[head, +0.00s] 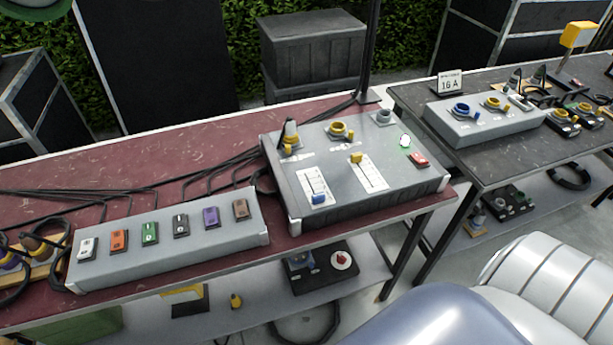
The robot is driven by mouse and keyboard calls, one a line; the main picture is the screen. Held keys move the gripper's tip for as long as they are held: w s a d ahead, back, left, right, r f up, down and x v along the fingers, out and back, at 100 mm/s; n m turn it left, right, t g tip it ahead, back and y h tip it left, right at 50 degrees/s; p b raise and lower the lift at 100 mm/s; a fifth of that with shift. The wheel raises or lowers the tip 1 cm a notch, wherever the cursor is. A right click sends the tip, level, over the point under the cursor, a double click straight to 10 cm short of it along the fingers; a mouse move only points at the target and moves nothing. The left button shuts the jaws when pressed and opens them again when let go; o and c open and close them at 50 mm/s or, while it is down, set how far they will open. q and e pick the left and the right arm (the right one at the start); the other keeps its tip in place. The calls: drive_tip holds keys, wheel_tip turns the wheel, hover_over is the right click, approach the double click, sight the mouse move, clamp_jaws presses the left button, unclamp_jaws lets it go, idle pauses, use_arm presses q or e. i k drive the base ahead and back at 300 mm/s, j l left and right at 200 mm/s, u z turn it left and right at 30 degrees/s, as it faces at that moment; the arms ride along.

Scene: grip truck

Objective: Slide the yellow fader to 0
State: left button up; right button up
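The yellow fader (356,158) is a small knob on a white scale plate (372,178), on top of the grey control box (410,178). It sits at the far end of its slot. The scale marks are too small to read, so I cannot tell which end is 0. A blue fader (319,198) on a similar plate to its left sits at the near end. Neither of my grippers is in view.
The box stands on a dark red table (150,145); cables run behind it. Its top also bears a black lever (290,132), yellow knob (338,130), grey knob (384,117) and red switch (419,159). A switch box (165,263) stands left, another table (510,150) right.

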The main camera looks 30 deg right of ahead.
sight(355, 157)
drive_tip(key=z, duration=1.3)
